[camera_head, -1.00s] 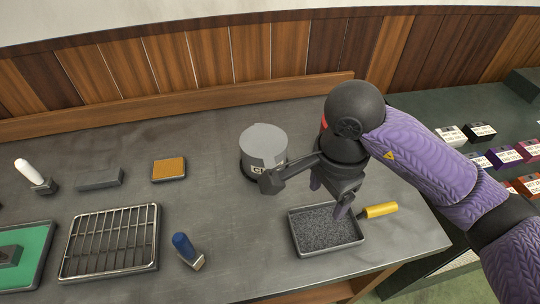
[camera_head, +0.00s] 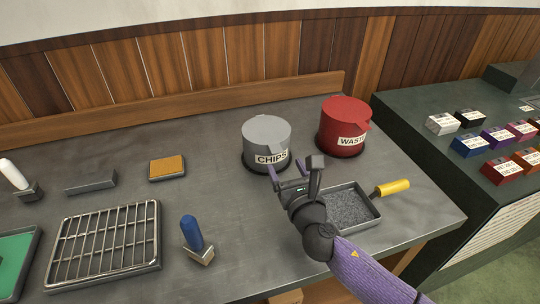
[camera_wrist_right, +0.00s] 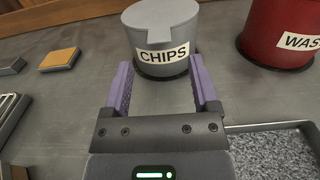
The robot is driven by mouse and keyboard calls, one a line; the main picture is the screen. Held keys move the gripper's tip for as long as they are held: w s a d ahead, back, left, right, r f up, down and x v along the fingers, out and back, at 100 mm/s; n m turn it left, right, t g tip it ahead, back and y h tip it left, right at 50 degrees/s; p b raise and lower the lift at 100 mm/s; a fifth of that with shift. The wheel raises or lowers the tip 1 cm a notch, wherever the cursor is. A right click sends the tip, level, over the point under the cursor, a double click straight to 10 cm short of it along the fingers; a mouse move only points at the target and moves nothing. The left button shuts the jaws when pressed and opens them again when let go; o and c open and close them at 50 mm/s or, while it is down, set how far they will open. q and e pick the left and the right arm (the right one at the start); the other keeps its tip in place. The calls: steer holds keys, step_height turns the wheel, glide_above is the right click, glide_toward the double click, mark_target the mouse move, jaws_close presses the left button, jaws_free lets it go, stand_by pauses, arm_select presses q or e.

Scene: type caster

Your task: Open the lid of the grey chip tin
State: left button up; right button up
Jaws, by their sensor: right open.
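The grey chip tin (camera_head: 266,131) stands upright on the bench, labelled CHIPS, with its grey lid on and a tab at the front edge. It also shows at the top of the right wrist view (camera_wrist_right: 162,55). My right gripper (camera_head: 288,170) is open and empty, just in front of the tin. In the right wrist view its two purple fingers (camera_wrist_right: 160,84) point toward the tin with a gap between them. The fingers appear apart from the tin. My left gripper is not in view.
A red WASTE tin (camera_head: 343,128) stands right of the chip tin. A tray of grey granules (camera_head: 372,222) with a yellow-handled tool (camera_head: 392,187) lies beside my right gripper. A wire rack (camera_head: 105,240) and blue-handled tool (camera_head: 192,233) are left. Bench between is clear.

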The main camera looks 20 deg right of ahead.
mark_target(277, 150)
steer(key=w+b, duration=0.1)
steer(key=w, duration=0.4)
steer(key=shift+w+a+f, duration=0.1)
steer(key=shift+w, duration=0.7)
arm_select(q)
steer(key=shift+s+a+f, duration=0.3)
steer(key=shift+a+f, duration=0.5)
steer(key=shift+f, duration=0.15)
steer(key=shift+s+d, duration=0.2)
arm_select(e)
jaws_close()
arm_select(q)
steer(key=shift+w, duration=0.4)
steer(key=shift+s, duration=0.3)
arm_select(e)
steer(key=shift+r, duration=0.2)
